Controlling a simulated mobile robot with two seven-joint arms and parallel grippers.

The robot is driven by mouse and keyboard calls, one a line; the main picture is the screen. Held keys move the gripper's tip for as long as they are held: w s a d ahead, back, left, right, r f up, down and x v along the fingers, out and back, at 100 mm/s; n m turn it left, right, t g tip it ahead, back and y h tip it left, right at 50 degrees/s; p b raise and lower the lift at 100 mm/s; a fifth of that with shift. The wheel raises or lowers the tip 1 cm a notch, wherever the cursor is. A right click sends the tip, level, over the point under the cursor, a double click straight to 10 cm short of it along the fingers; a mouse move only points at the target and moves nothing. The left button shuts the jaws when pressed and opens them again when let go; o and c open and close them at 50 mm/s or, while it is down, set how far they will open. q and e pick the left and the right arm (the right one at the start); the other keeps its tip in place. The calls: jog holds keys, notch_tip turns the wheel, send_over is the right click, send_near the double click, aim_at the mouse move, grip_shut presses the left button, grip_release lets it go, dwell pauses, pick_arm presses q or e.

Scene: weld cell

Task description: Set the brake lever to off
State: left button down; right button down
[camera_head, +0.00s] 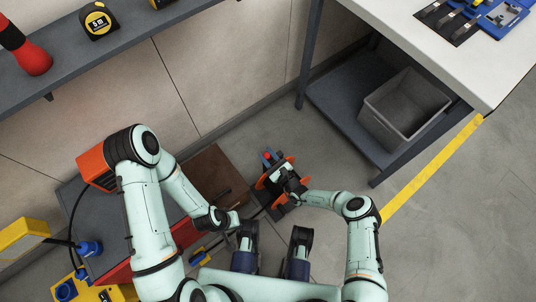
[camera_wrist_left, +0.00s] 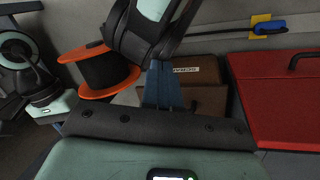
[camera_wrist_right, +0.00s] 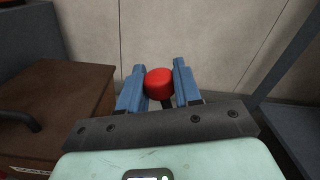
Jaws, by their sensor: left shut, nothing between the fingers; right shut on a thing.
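The cable reel has orange flanges (camera_head: 263,182) and a dark drum, and stands on the floor; it also shows in the left wrist view (camera_wrist_left: 110,72). The brake lever's red knob (camera_wrist_right: 159,84) sits between the blue fingers of my right gripper (camera_wrist_right: 158,90), with a bit of dark stem below it. In the head view my right gripper (camera_head: 270,157) is at the reel's far side, shut on the knob. The fingers and wrist hide most of the lever, and no off mark is readable. My left gripper (camera_wrist_left: 163,88) is shut and empty, near the reel and the brown box.
A brown box (camera_head: 218,172) stands left of the reel, with a red case (camera_wrist_left: 285,95) beside it. A workbench (camera_head: 455,50) with a grey bin (camera_head: 405,112) on its lower shelf is at right. A wall shelf (camera_head: 140,22) holds a tape measure (camera_head: 98,20). Floor right of the reel is clear.

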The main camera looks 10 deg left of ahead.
jog(key=shift+s+a, duration=0.35)
jog(key=shift+a, duration=0.05)
jog(key=c, duration=0.8)
grip_release()
jog(key=shift+c, duration=0.2)
pick_arm(q)
jog(key=shift+s, duration=0.1)
pick_arm(e)
jog(key=shift+d, duration=0.1)
jog(key=shift+w+d, duration=0.1)
jog(key=shift+d, duration=0.05)
jog(key=shift+s+d, duration=0.2)
pick_arm(q)
jog(key=s+d+r+g+p, duration=0.1)
jog(key=s+d+r+p, duration=0.1)
jog(key=s+r+p, duration=0.1)
jog(key=shift+s+r+g+h, duration=0.3)
jog(key=shift+s+r, duration=0.05)
jog(key=shift+s, duration=0.35)
pick_arm(e)
jog(key=v, duration=1.2)
jog(key=shift+s+d, duration=0.15)
jog(key=shift+s, duration=0.1)
